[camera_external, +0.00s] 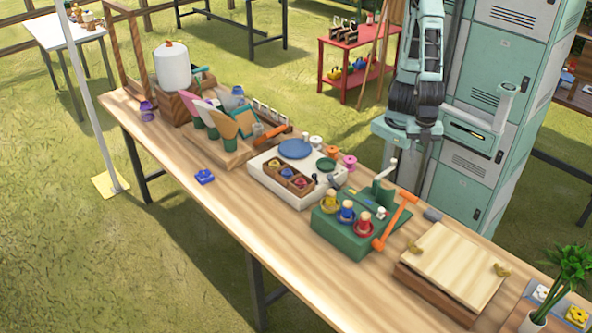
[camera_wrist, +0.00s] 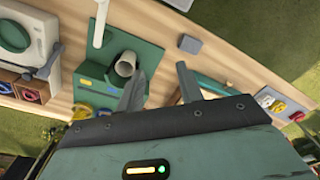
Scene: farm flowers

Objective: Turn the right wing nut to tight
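The flower press (camera_external: 455,262) is a pale wooden board on a darker block near the right end of the bench. The right wing nut (camera_external: 501,270) is small and brass-coloured, at the board's right edge. A matching left wing nut (camera_external: 415,246) sits at its upper left side. My gripper (camera_external: 408,172) hangs above the bench's far edge, behind and left of the press, apart from both nuts. In the wrist view my gripper (camera_wrist: 160,85) has its two fingers spread with nothing between them. The gripper body hides most of the press there, and I cannot make out either nut.
A green stand (camera_external: 350,220) with coloured stoppers and an orange-handled tool (camera_external: 395,222) stands left of the press. A grey block (camera_external: 433,214) lies behind it. A potted plant (camera_external: 568,270) and flower cards (camera_external: 577,315) are at right. Lockers (camera_external: 500,100) stand behind.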

